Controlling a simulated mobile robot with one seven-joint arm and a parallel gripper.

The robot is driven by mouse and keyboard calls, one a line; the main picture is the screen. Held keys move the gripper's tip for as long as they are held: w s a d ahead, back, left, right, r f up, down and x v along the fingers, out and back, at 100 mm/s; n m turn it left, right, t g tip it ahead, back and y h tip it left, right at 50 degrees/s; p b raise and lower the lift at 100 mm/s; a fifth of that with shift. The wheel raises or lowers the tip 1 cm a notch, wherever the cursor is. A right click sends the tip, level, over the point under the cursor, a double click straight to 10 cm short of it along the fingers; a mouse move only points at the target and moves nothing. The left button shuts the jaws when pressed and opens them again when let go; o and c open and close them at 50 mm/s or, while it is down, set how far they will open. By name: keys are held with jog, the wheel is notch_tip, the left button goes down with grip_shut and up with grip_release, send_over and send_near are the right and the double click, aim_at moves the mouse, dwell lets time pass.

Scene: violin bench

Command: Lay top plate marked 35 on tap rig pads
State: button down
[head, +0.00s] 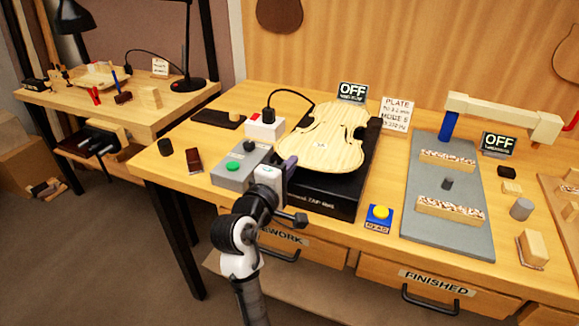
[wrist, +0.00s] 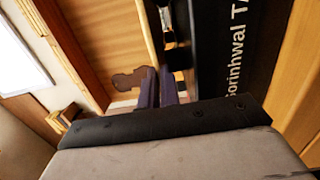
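The pale violin top plate (head: 336,140) lies flat over a black box-shaped unit (head: 316,196) in the head view. Its number is too small to read. My gripper (head: 288,165) is at the plate's near left edge. In the wrist view, its dark purple fingers (wrist: 158,88) are close together, with the thin plate edge (wrist: 150,35) running between them; they look shut on it. A gap shows between plate and black unit (wrist: 215,50); what supports the plate there is hidden. The grey tap rig base (head: 456,240) carries two speckled pads, one far (head: 448,160) and one near (head: 450,210), both bare.
A pale overhead arm on a blue post (head: 449,125) stands behind the rig. A yellow button on a blue base (head: 380,214) sits between black unit and rig. Grey control boxes (head: 240,168) are left of the plate. Small blocks and a grey cylinder (head: 521,209) lie right of the rig.

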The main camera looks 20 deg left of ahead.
jog(key=shift+f, duration=0.15)
jog(key=c, duration=1.6)
grip_release()
